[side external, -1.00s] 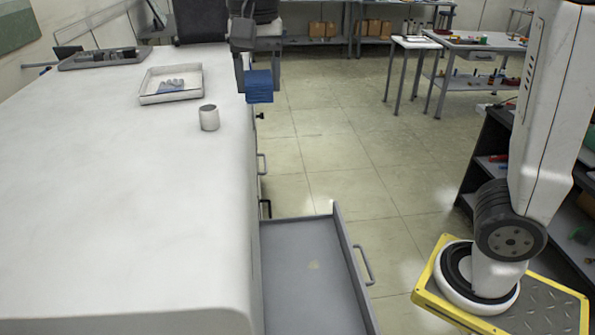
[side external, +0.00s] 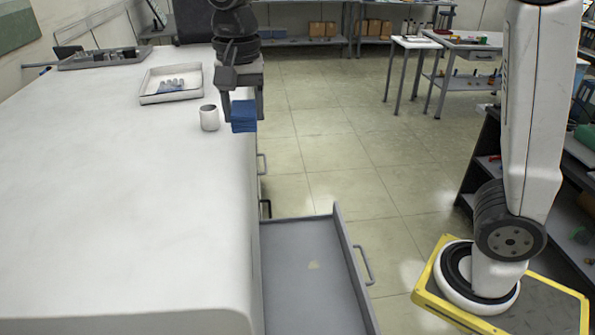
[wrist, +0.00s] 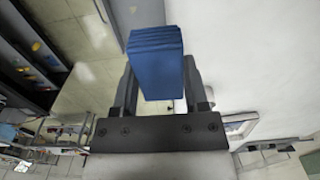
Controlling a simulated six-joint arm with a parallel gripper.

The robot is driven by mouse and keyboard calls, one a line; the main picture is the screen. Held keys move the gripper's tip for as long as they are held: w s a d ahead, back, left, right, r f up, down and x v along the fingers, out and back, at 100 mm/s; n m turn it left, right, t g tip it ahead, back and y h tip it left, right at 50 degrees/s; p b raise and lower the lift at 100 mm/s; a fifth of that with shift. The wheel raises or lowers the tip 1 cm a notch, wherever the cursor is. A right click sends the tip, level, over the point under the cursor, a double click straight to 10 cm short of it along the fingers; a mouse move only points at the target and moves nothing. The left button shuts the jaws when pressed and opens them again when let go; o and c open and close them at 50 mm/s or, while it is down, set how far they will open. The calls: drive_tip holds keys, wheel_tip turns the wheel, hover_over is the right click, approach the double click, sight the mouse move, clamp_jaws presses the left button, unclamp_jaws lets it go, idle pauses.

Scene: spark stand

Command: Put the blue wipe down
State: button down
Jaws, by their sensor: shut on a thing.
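The blue wipe (side external: 243,115) is a folded blue block held between the fingers of my gripper (side external: 242,112). My gripper is shut on it and points down near the right edge of the white bench (side external: 110,220), just right of a small white cup (side external: 209,118). In the wrist view the blue wipe (wrist: 157,62) sits between both dark fingers of my gripper (wrist: 158,75), in front of the white bench surface and the floor. How high it is above the bench edge I cannot tell.
An open grey drawer (side external: 305,270) sticks out from the bench below and in front. A white tray (side external: 152,98) with a grey-blue item lies behind the cup. A dark tray (side external: 75,62) lies at the back left. The front of the bench top is clear.

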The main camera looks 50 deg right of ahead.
drive_tip(key=w+a+f, duration=0.1)
drive_tip(key=w+f, duration=0.2)
drive_tip(key=w, duration=0.2)
hover_over(206, 165)
drive_tip(key=shift+s+f, duration=0.2)
drive_tip(key=shift+f, duration=2.25)
drive_tip(key=shift+f, duration=0.1)
drive_tip(key=shift+w+f, duration=0.2)
drive_tip(key=shift+f, duration=1.55)
drive_tip(key=shift+f, duration=0.15)
drive_tip(key=shift+c, duration=0.5)
unclamp_jaws()
drive_tip(key=shift+r, duration=0.2)
